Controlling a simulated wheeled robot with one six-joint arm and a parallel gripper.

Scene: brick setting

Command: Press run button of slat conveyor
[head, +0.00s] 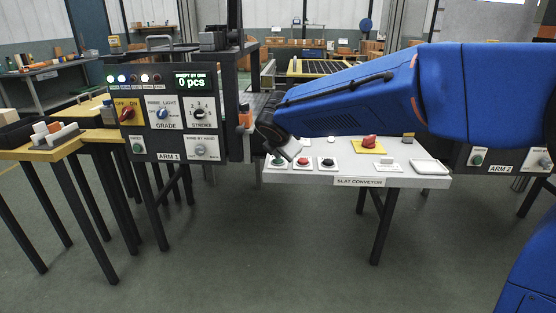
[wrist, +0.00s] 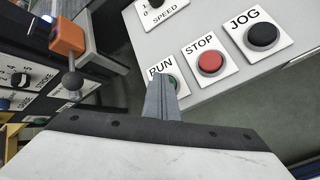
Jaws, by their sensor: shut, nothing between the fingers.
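The slat conveyor's control panel is a light grey board (head: 345,179) with a "SLAT CONVEYOR" label on its front edge. The green run button (wrist: 173,81) sits on a white plate marked RUN, mostly hidden behind my fingers in the wrist view. In the head view it shows as a green spot (head: 277,161) at the panel's left end. My gripper (wrist: 160,82) is shut and empty, its fingertips over the run button's plate; I cannot tell whether they touch the button. The red STOP button (wrist: 210,62) and the black JOG button (wrist: 262,35) lie to its right.
A red emergency-stop knob (head: 369,142) on a yellow plate stands farther right on the panel. The ARM 1 control box (head: 172,140) stands close on the left. An orange block with a black ball knob (wrist: 68,35) is near my gripper's left.

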